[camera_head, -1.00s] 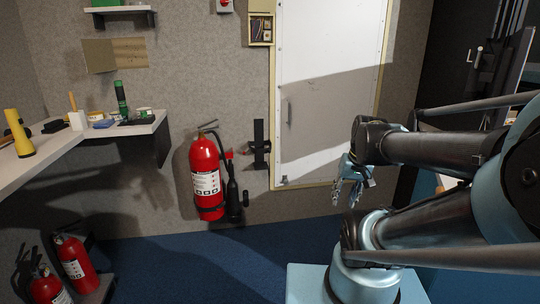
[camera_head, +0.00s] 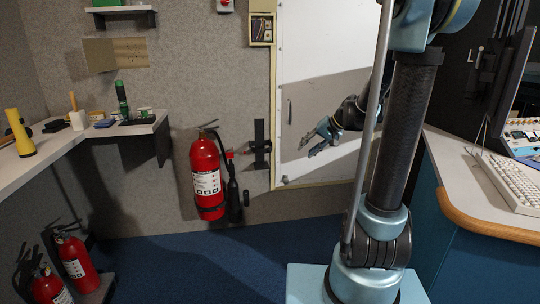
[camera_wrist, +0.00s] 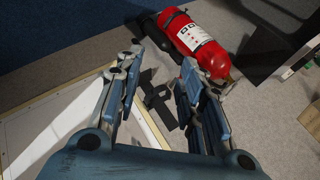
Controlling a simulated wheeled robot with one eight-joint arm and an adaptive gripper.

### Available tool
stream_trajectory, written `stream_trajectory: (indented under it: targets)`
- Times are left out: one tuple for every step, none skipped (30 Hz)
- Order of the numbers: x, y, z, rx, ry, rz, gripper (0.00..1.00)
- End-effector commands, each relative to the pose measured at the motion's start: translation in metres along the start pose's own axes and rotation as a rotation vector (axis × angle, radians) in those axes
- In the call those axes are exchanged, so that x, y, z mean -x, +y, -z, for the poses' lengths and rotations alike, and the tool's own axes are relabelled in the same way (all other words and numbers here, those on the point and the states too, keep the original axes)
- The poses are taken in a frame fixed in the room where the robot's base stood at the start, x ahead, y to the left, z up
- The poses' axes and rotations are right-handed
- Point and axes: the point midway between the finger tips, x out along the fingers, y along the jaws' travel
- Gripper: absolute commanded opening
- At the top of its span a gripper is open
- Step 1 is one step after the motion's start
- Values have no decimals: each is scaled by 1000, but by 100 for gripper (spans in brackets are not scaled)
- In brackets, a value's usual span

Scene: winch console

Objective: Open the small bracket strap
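A black wall bracket with a vertical plate and a crossing strap (camera_head: 259,146) is on the grey wall, between the large red extinguisher (camera_head: 206,178) and the white door. In the camera_wrist view the bracket (camera_wrist: 157,97) shows as a dark cross shape between my fingers, farther away than they are. Whether its strap is closed or fastened is too small to tell. My gripper (camera_head: 308,146) is in front of the door, right of the bracket and pointing left towards it. Its fingers (camera_wrist: 161,62) are spread, with nothing held and apart from the bracket.
The large extinguisher also shows in the camera_wrist view (camera_wrist: 198,45), beyond my right finger. A shelf (camera_head: 145,127) with small items is at left, with small extinguishers (camera_head: 75,262) below. A console desk (camera_head: 455,180) stands at right. The blue floor (camera_head: 190,265) before the bracket is clear.

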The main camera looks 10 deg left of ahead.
Motion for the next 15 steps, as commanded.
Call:
stream_trajectory:
  targets:
    - [-8, -1, 14, -7, 7, 23, 36]
    - [-12, -2, 21, -12, 11, 39, 36]
    - [-18, -4, 30, -18, 16, 60, 36]
    - [-23, -4, 37, -23, 20, 75, 36]
    - [-28, -5, 44, -28, 24, 91, 36]
    - [-34, -6, 53, -34, 30, 111, 36]
    - [-38, -6, 60, -39, 34, 127, 36]
    - [-43, -6, 66, -44, 38, 141, 36]
    - [-50, -6, 75, -50, 45, 162, 36]
    - [-54, -6, 82, -56, 49, 177, 36]
    - [-59, -6, 88, -60, 54, 192, 36]
    - [-66, -5, 96, -67, 59, 213, 36]
    - [-71, -5, 102, -72, 64, 228, 36]
    - [-76, -4, 108, -77, 68, 243, 36]
    - [-83, -3, 116, -84, 73, 264, 36]
